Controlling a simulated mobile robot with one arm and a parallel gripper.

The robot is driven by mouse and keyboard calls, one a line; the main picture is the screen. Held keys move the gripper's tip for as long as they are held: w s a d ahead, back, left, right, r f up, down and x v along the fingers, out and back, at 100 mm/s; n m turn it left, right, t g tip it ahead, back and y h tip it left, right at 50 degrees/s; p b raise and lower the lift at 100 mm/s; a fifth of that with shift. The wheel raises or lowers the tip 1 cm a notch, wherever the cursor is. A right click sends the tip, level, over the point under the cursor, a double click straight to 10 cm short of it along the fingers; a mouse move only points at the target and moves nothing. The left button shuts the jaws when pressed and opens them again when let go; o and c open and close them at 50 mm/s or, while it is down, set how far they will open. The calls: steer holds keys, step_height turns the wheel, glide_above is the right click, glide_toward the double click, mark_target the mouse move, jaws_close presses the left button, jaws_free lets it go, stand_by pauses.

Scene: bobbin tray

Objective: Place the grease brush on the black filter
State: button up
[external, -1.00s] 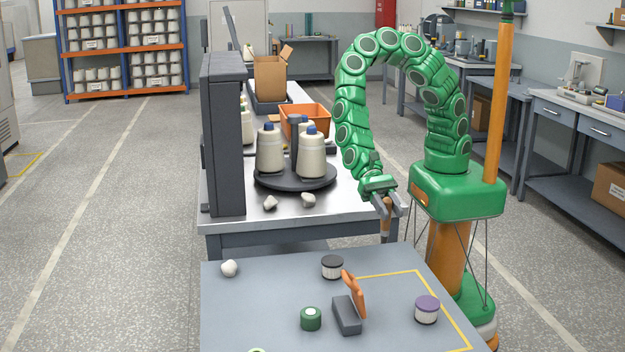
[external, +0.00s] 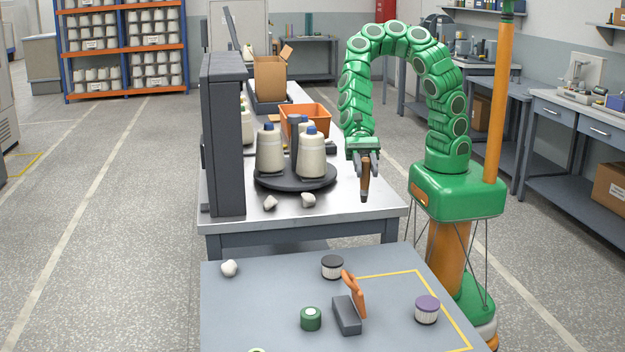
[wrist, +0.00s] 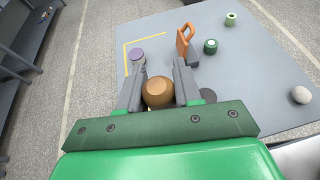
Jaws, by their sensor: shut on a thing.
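The grease brush (external: 365,186), with a brown, rounded body, hangs roughly upright in my gripper (external: 367,163). My gripper is shut on it, above the right side of the metal bench and well apart from the grey table. In the wrist view the brown end of the brush (wrist: 158,93) shows between the two fingers. The black filter (external: 332,267) is a short white cylinder with a black top, standing near the far edge of the grey table. In the wrist view the black filter (wrist: 208,95) is mostly hidden behind the right finger.
The grey table (external: 260,310) also bears a purple-topped filter (external: 426,309), a green-topped one (external: 311,318), a grey block with an orange clip (external: 348,313) and a white lump (external: 229,268). Cone bobbins (external: 270,152) stand on a turntable at left.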

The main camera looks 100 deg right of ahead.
steer(key=w+a+f, duration=0.8)
steer(key=w+f, duration=0.2)
steer(key=f, duration=0.2)
steer(key=shift+w+f, duration=0.35)
stand_by(0.4)
steer(key=shift+d+f, duration=0.1)
steer(key=shift+f, duration=0.05)
steer(key=o, duration=1)
